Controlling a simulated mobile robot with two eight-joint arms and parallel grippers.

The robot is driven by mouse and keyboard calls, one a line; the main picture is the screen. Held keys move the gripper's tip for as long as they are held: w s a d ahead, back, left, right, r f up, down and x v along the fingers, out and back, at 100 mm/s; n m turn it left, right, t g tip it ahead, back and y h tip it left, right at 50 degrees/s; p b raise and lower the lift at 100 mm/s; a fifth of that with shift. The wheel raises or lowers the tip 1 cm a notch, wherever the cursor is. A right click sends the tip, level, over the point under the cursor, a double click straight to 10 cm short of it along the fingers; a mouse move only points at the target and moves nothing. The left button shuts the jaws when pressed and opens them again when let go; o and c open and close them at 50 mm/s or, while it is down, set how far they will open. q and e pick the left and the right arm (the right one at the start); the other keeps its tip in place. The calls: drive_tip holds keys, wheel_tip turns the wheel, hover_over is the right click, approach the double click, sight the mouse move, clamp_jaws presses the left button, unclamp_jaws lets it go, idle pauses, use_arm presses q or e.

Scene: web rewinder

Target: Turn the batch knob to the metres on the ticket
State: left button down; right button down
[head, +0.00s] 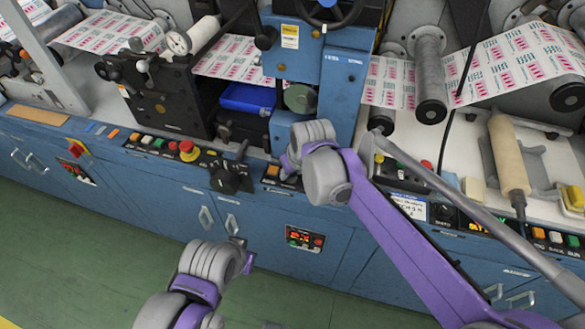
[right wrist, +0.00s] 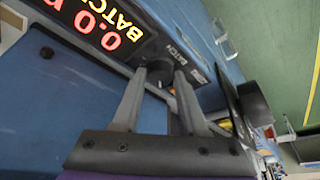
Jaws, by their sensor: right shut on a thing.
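In the right wrist view, the fingers of my right gripper (right wrist: 158,92) are closed on the dark batch knob (right wrist: 158,72), on a panel labelled BATCH. Beside it, a display (right wrist: 97,30) shows red digits, partly cut off, that seem to include 0.0. In the head view my right gripper (head: 288,166) is at the front panel, and my wrist hides the knob.
A black lever handle (head: 232,176) stands left of my right gripper. A red stop button (head: 188,150) is farther left. The green floor (head: 60,245) before the machine is clear.

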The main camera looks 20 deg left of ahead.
drive_tip(key=m+h+p, duration=0.1)
drive_tip(key=m, duration=0.2)
drive_tip(key=shift+a+r+m+t, duration=0.1)
drive_tip(key=shift+m+t, duration=0.2)
drive_tip(key=shift+s+a+m+h+p, duration=0.1)
drive_tip(key=shift+m+h+p, duration=0.5)
drive_tip(key=shift+m, duration=0.9)
drive_tip(key=shift+c, duration=2.2)
unclamp_jaws()
